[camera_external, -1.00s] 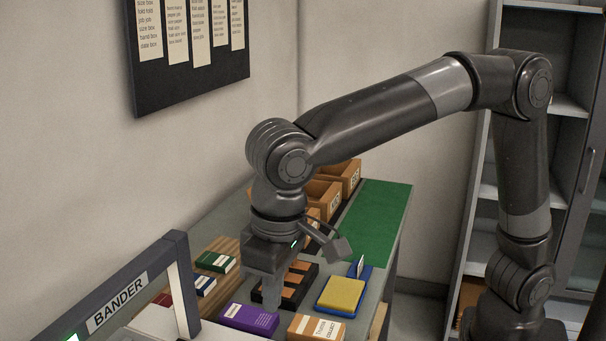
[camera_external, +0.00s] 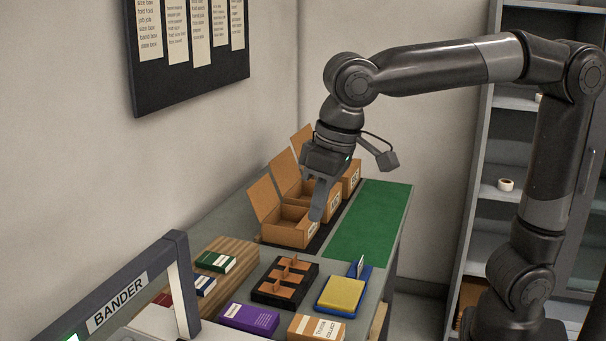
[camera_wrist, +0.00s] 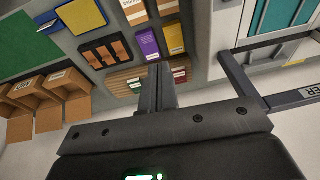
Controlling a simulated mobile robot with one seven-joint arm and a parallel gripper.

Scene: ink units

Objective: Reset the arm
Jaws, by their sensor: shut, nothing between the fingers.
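My gripper (camera_external: 318,203) is shut and empty. In the external view it hangs above the bench, in front of the open cardboard boxes (camera_external: 283,231), with its fingers pointing down. In the wrist view the closed fingers (camera_wrist: 158,88) point up the picture toward the bench top. The fingers overlap part of a box in the external view; I cannot tell whether they touch it. My arm reaches in from the right, with the elbow high.
A black tray with brown dividers (camera_external: 268,293), a yellow pad on a blue base (camera_external: 342,294), a purple box (camera_external: 248,319) and a tan box (camera_external: 317,328) lie on the bench. A grey frame labelled BANDER (camera_external: 120,300) stands at front left. The green mat (camera_external: 367,222) is clear.

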